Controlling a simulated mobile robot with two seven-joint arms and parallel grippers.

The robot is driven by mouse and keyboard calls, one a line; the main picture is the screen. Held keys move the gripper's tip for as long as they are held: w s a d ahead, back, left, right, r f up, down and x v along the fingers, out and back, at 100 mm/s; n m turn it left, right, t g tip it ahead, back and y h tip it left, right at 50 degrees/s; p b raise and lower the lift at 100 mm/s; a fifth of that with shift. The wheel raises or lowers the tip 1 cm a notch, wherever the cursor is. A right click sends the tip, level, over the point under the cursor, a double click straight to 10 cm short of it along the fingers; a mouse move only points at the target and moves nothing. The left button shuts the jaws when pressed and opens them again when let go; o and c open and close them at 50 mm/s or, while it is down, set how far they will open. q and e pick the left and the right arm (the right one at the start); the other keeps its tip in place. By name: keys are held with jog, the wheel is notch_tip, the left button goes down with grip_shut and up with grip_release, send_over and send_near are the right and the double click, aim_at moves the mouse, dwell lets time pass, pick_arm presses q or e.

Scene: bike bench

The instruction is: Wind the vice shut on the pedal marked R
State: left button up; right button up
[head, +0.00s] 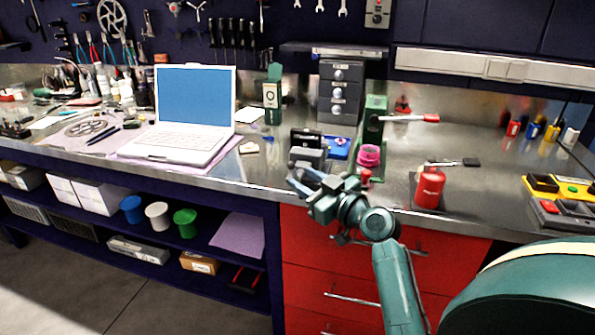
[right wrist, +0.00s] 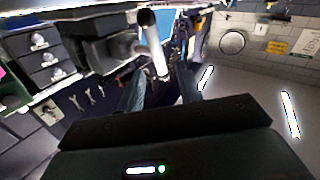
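The vice (head: 308,142) is a dark block at the bench's front edge, left of the green press. In the right wrist view the vice (right wrist: 100,42) is close, with its silver handle bar (right wrist: 153,52) running down toward my fingers. My right gripper (head: 300,182) is just in front of the vice and partly hides it. In the right wrist view my right gripper (right wrist: 160,88) has its fingers apart, with the bar's lower end near the gap; I see no contact. I cannot make out a pedal marked R or the jaw gap. My left gripper is out of view.
A white laptop (head: 185,118) stands to the left. A green press (head: 374,120) and a pink spool (head: 369,155) are close on the right, with a red bottle (head: 430,188) beyond. Grey drawers (head: 340,92) stand behind. Red cabinet drawers (head: 320,260) are below the bench top.

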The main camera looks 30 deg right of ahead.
aim_at(296, 175)
jog(key=shift+w+a, duration=0.15)
jog(key=shift+w, duration=0.65)
jog(key=shift+w+a, duration=0.1)
jog(key=shift+w, duration=0.65)
jog(key=shift+c, duration=0.2)
grip_shut()
